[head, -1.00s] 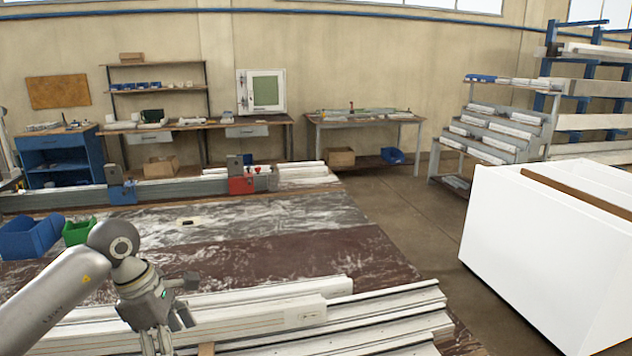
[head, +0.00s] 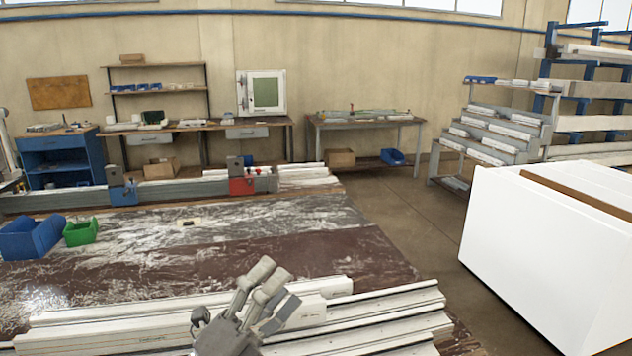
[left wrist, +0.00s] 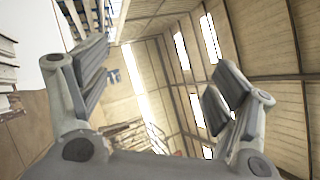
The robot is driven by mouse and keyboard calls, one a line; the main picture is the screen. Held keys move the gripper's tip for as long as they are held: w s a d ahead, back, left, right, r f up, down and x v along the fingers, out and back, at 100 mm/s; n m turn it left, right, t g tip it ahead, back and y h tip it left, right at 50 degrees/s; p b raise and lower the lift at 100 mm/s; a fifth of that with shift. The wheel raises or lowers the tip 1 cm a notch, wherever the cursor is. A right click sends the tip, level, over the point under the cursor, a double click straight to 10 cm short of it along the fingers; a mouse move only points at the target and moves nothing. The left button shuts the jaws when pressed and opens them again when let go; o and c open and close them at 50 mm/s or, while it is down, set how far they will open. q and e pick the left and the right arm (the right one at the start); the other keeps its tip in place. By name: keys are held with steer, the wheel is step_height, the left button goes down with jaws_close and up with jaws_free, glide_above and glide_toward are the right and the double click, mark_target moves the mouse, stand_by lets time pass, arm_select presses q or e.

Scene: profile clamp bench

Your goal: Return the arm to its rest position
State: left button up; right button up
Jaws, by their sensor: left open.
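My left gripper (head: 262,285) shows at the bottom middle of the head view, in front of the stacked white profiles (head: 375,315). Its fingers point upward. In the left wrist view the two fingers of the left gripper (left wrist: 160,85) stand wide apart with nothing between them. Behind them that view shows mostly the hall's roof and windows. The rest of the left arm is cut off by the bottom edge of the head view. My right gripper is not in view.
A clamp rail with a blue clamp (head: 122,193) and a red clamp (head: 242,186) runs along the back. A white block (head: 530,250) stands at right.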

arm_select(q)
steer(key=s+a+f+n+g+y, duration=0.1)
steer(key=a+f+n+y, duration=0.7)
steer(key=n, duration=0.3)
steer(key=s+a+f+n+y, duration=0.2)
steer(key=a+f+n+y, duration=0.4)
steer(key=f+n+y, duration=0.3)
steer(key=s+f+n+g+h, duration=0.1)
steer(key=s+f+n+g, duration=0.4)
steer(key=s+f, duration=0.55)
steer(key=s+f+n+g, duration=0.3)
steer(key=s+f+g, duration=0.45)
steer(key=s, duration=0.55)
step_height(320, 180, down, 27)
steer(key=s, duration=0.2)
steer(key=s+a+f+g, duration=0.1)
steer(key=s+a+f, duration=0.1)
steer(key=s+f, duration=0.5)
steer(key=s+a+f+g, duration=0.1)
steer(key=s+f, duration=0.7)
steer(key=shift+s+a+f+m, duration=0.15)
steer(key=shift+s+a+m, duration=0.15)
steer(key=shift+s+a, duration=0.1)
